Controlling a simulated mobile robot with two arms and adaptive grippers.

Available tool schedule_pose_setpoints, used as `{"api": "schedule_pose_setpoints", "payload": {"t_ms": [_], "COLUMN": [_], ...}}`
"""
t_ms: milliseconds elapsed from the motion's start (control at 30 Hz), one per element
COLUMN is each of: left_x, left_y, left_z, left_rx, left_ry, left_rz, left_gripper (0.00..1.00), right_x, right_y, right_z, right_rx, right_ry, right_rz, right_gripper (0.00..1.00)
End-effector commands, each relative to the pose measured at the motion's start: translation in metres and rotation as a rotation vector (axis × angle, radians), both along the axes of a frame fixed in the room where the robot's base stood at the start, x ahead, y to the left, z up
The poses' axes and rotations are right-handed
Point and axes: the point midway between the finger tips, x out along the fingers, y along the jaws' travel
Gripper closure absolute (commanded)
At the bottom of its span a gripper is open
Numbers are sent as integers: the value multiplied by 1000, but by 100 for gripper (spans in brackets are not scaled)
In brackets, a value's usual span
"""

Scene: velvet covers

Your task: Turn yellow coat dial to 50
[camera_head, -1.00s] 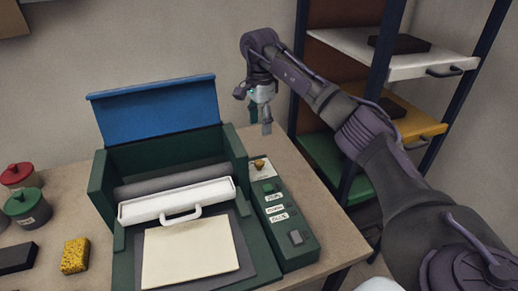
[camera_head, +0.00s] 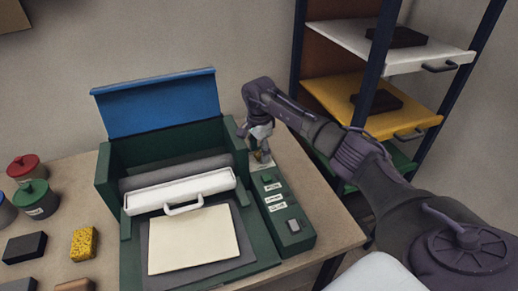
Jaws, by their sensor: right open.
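The panel (camera_head: 301,238) is on the right side of the green machine with a raised blue lid (camera_head: 158,103). My left gripper is not in view.
A white roller bar with handle (camera_head: 178,196) and a cream sheet (camera_head: 193,240) are on the machine. Red and green lidded pots (camera_head: 35,197), a yellow sponge (camera_head: 83,244) and dark blocks lie at left. A shelf rack (camera_head: 376,105) stands close behind my right arm.

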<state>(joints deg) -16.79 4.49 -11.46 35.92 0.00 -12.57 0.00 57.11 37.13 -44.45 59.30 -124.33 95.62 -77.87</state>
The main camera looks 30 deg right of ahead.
Motion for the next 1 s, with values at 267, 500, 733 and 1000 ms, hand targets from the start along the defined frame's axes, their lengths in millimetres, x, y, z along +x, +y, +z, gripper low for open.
{"api": "schedule_pose_setpoints", "payload": {"t_ms": [267,500,733,1000], "left_x": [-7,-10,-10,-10], "left_y": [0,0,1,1], "left_z": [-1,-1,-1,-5], "left_rx": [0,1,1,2], "left_ry": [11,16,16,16], "left_rz": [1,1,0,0], "left_gripper": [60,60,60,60], "right_x": [0,0,0,0], "right_y": [0,0,0,-1], "right_z": [0,0,0,0], "right_rx": [0,0,0,0], "right_ry": [0,0,0,-2], "right_rz": [0,-1,-7,-96], "right_gripper": [51,91,100,100]}}
